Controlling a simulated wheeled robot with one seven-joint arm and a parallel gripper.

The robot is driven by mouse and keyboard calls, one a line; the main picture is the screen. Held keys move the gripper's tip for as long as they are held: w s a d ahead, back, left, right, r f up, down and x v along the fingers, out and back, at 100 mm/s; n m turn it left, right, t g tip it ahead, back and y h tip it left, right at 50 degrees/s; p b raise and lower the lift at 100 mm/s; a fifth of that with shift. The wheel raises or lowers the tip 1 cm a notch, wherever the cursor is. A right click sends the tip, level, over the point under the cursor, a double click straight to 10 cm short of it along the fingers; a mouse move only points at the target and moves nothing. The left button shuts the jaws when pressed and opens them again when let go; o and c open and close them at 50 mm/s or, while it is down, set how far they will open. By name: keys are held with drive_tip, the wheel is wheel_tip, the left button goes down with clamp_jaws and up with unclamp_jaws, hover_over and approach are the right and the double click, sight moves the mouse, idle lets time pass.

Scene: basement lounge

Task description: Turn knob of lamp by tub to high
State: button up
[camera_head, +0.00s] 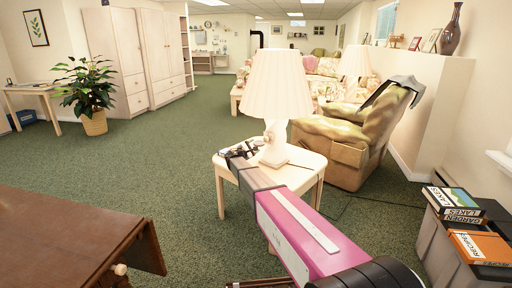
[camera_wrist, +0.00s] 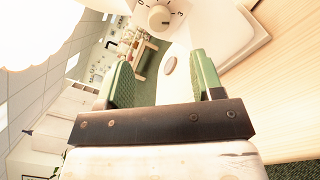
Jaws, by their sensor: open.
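A white table lamp (camera_head: 276,88) with a pleated shade stands on a small pale side table (camera_head: 309,161). Its round knob (camera_wrist: 158,18) shows at the top of the wrist view, with a dial mark that looks like "3" to its right. The knob's exact setting is hard to read. My gripper (camera_wrist: 160,60) is open and empty, its green-padded fingers spread below the knob and apart from it. In the head view my gripper (camera_head: 240,152) is beside the lamp base, partly hidden by my pink arm. A grey tub (camera_head: 437,238) stands at the lower right.
Books (camera_head: 480,247) lie on the tub. A cushioned armchair (camera_head: 350,140) stands close behind the side table. A second lamp (camera_head: 355,62) is farther back. A brown table (camera_head: 70,240) is at the lower left. Green carpet between is open.

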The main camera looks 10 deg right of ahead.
drive_tip(key=s+d+f+m+g+y, duration=0.1)
drive_tip(key=s+d+f+m+g, duration=0.25)
drive_tip(key=s, duration=0.45)
drive_tip(key=s+d+f+m+g+y, duration=0.2)
drive_tip(key=s+d+f+m, duration=0.15)
drive_tip(key=s, duration=0.55)
drive_tip(key=s+d+f+m+g+y, duration=0.1)
drive_tip(key=s+d+f+m+g, duration=0.15)
drive_tip(key=s+d, duration=0.4)
drive_tip(key=s+a+f+m+g+y, duration=0.2)
drive_tip(key=s+a+m+y, duration=0.1)
drive_tip(key=s, duration=1)
drive_tip(key=s+a+f+m+g+y, duration=0.2)
drive_tip(key=s+y, duration=0.4)
drive_tip(key=s, duration=0.7)
drive_tip(key=shift+a+m+g, duration=0.45)
drive_tip(key=shift+m+g, duration=0.05)
drive_tip(key=shift+m, duration=0.75)
drive_tip(key=shift+f, duration=0.1)
